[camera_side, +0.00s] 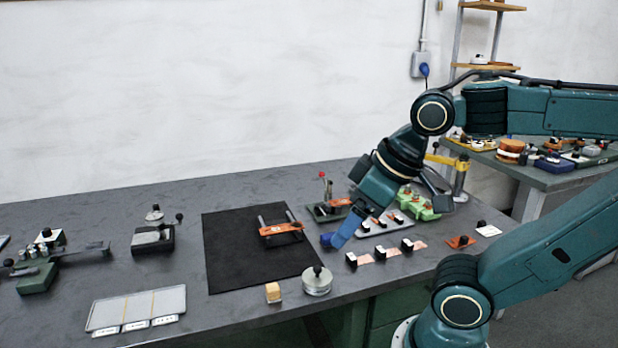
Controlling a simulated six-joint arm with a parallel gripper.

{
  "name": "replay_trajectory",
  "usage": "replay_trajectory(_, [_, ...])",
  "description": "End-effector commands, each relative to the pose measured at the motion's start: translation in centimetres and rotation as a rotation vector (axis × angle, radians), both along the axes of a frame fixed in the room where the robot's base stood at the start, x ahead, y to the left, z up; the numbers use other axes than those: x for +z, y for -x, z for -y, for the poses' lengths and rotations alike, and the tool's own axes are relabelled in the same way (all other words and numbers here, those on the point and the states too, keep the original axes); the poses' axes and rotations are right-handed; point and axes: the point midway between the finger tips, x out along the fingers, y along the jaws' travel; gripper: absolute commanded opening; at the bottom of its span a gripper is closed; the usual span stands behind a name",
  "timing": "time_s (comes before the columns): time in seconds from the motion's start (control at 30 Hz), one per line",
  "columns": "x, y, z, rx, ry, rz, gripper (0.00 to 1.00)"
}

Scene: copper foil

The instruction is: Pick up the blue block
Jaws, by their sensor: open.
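My gripper (346,230) hangs low over the table, angled down and left, past the right edge of the black mat (235,250). Its end shows as a bright blue, long shape. The gap between the jaws is hard to make out from this side. A small darker blue piece (326,240) shows at the left of the tip, by the mat's right edge. It looks like the blue block, but I cannot tell it surely from a part of the gripper, nor whether they touch. Nothing is clearly held.
An orange clamp-like fixture (281,229) sits on the mat. A round metal weight (317,281) and a tan block (273,292) stand near the front edge. Small black-knobbed pieces (380,254) lie right of the tip, with a green fixture (418,205) behind. The mat's left part is clear.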

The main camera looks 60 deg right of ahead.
Motion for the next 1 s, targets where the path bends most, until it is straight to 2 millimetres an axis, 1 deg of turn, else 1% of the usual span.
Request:
replay_trajectory(0.33, [0.0, -0.1, 0.1, -0.002, 0.0, -0.001, 0.75])
replay_trajectory(0.53, [0.3, -1.1, 0.6, -0.034, -0.001, -0.022, 0.75])
replay_trajectory(0.67, [0.6, -2.5, 1.5, -0.077, -0.004, -0.05, 0.75])
replay_trajectory(0.77, [0.8, -3.9, 2.5, -0.122, -0.007, -0.078, 0.75])
replay_trajectory(1.0, [0.7, -7.6, 5.9, -0.237, -0.023, -0.152, 0.75])
